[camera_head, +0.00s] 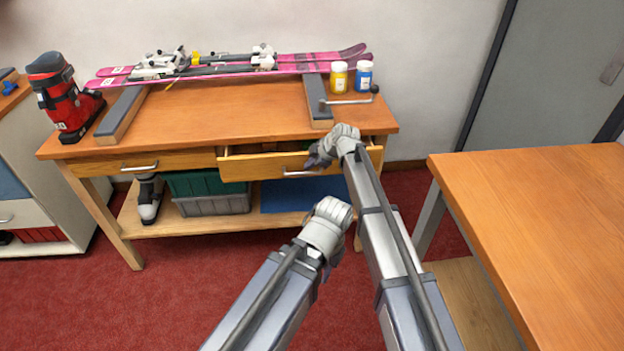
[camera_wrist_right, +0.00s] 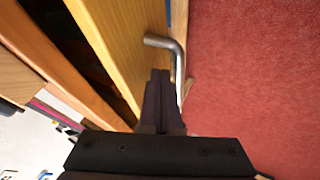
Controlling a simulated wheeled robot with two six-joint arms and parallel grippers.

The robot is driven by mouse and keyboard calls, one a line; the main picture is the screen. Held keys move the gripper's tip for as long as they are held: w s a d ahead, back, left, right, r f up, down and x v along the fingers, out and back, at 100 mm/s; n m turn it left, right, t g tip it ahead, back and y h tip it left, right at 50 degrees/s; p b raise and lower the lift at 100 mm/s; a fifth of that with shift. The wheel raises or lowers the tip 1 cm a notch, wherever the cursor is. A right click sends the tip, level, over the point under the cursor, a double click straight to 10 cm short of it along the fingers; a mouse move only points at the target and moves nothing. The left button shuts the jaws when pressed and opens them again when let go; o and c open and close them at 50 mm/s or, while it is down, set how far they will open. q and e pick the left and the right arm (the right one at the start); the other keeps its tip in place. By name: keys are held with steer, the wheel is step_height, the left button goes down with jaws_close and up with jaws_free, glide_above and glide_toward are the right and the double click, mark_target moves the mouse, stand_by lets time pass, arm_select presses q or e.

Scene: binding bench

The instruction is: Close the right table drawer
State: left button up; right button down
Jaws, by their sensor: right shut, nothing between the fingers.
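The right table drawer (camera_head: 240,168) is partly pulled out of the workbench (camera_head: 215,118); a gap shows behind its wooden front. In the right wrist view the drawer front (camera_wrist_right: 120,30) runs beside the dark open gap, and its metal handle (camera_wrist_right: 172,46) sticks out. My right gripper (camera_head: 314,161) is at the right part of the drawer front, near the handle (camera_head: 298,173). Its dark fingers (camera_wrist_right: 159,74) are together and empty, beside the handle; I cannot tell whether they touch the drawer. My left arm is low in front of the bench; its fingers are not clear.
Pink skis (camera_head: 310,66), a red ski boot (camera_head: 65,97), a yellow jar (camera_head: 338,77) and a blue-labelled jar (camera_head: 363,76) are on the bench. The left drawer (camera_head: 180,161) looks closed. A green-grey crate (camera_head: 210,195) sits on the shelf below. Another table (camera_head: 540,200) stands at right.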

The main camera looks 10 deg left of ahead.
steer(key=shift+w+a, duration=0.2)
steer(key=shift+w, duration=0.55)
steer(key=shift+w+a, duration=0.2)
steer(key=shift+w, duration=0.5)
steer(key=shift+w+a, duration=0.2)
steer(key=shift+w, duration=0.55)
steer(key=shift+s+r, duration=0.1)
